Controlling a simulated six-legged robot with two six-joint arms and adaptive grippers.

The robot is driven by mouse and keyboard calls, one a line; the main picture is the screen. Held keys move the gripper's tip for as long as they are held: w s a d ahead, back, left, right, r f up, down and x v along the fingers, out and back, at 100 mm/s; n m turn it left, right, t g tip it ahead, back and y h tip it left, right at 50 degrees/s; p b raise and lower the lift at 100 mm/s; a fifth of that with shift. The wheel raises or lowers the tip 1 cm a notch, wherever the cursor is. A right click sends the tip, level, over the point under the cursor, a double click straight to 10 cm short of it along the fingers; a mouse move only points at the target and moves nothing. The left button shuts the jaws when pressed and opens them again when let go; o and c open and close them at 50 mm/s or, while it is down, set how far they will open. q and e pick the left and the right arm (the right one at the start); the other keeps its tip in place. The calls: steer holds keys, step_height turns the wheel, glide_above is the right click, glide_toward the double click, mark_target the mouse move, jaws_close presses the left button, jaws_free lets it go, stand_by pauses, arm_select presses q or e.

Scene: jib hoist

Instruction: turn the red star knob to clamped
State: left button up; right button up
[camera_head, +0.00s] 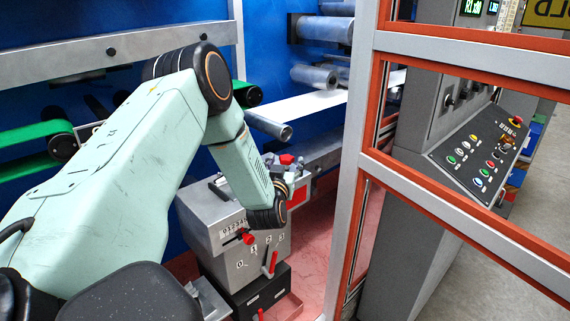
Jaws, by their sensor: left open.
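A red knob (287,159) shows on top of a grey metal box (205,225), near the middle of the picture. It is small here, and its star shape and any clamp marking cannot be made out. My left arm comes in from the left, arches over and reaches down in front of the box. My left gripper (276,167) is open, small and partly hidden behind my own wrist, close to the red knob. I cannot tell whether it touches the knob. My right gripper is not in view.
The box front has a numbered scale with a red pointer (249,239) and a red-handled lever (271,263). A grey and orange frame (350,165) stands right of the box. Behind it is a sloped button panel (478,155). Rollers and a white web (308,106) run behind.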

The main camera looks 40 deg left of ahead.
arm_select(q)
steer(key=v, duration=1.2)
